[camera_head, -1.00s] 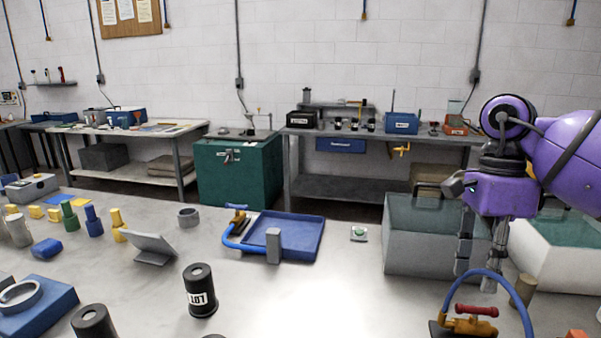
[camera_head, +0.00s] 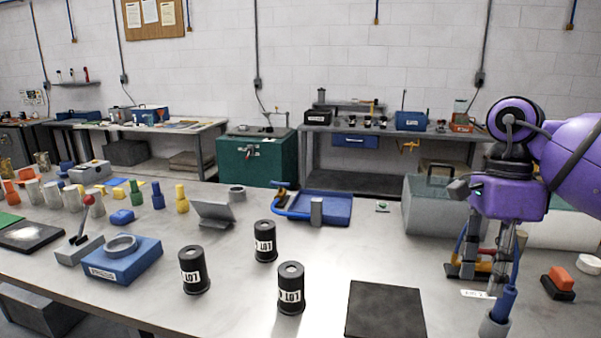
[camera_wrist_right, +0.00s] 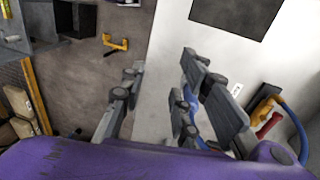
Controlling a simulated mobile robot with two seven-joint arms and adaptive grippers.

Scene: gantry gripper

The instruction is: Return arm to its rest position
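My right arm comes in from the right in the head view as a large purple link. Its gripper (camera_head: 487,272) points down over the right end of the bench (camera_head: 240,290), with two grey fingers apart. In the right wrist view the gripper (camera_wrist_right: 163,65) is open, with only bare pale surface between the fingertips. It holds nothing. Part of a tool with a blue hose and red handle (camera_wrist_right: 268,123) shows to the right of the fingers. My left gripper is in neither view.
Three black LOT canisters (camera_head: 264,241) stand mid-bench, with a dark square plate (camera_head: 385,312) at the front. A blue tray (camera_head: 338,208) lies farther back. A grey translucent bin (camera_head: 432,216) and a blue-handled tool in a cup (camera_head: 497,318) are close to my right gripper.

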